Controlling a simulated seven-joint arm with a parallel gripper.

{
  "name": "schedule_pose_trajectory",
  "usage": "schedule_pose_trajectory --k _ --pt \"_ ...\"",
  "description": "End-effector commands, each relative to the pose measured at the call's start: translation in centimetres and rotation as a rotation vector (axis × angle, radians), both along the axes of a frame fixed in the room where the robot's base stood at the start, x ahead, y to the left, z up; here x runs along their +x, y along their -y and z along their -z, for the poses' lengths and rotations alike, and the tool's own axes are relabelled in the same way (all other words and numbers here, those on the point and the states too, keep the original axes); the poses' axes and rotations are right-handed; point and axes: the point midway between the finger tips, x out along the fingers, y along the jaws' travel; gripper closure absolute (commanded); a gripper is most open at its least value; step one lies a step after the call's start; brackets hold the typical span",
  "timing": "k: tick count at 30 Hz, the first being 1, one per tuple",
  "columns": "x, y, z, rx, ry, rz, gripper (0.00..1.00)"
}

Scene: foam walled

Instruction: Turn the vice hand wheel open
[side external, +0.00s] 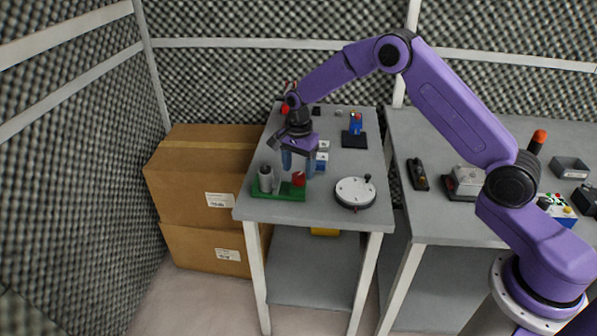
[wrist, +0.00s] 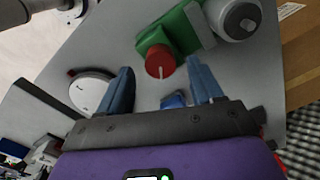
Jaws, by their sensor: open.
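The green vice (side external: 279,192) stands at the front left of the grey table, and its green body (wrist: 184,30) is at the top of the wrist view. Its red hand wheel (side external: 299,180) is at the right end, and the wheel's face with a white mark (wrist: 160,62) shows in the wrist view. A grey cylinder (side external: 266,178) stands at the vice's left end; it also shows in the wrist view (wrist: 236,16). My gripper (side external: 298,171) is open just above the wheel. In the wrist view its blue fingers (wrist: 160,66) lie either side of the wheel; contact cannot be told.
A white round dial (side external: 354,192) with a black knob stands to the right. Small blue-and-white blocks (side external: 321,160) lie behind the gripper, and a blue item on a black base (side external: 354,138) further back. Cardboard boxes (side external: 200,185) stand left of the table.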

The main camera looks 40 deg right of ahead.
Motion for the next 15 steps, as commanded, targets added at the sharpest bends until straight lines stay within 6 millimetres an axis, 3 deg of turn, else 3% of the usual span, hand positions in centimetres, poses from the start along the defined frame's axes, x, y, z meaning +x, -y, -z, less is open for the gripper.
schedule_pose_trajectory --k 6,15 --pt "0.0 0.0 1.8 0.000 0.000 0.000 0.34" --pt "0.0 0.0 2.1 0.001 0.002 0.000 0.34"
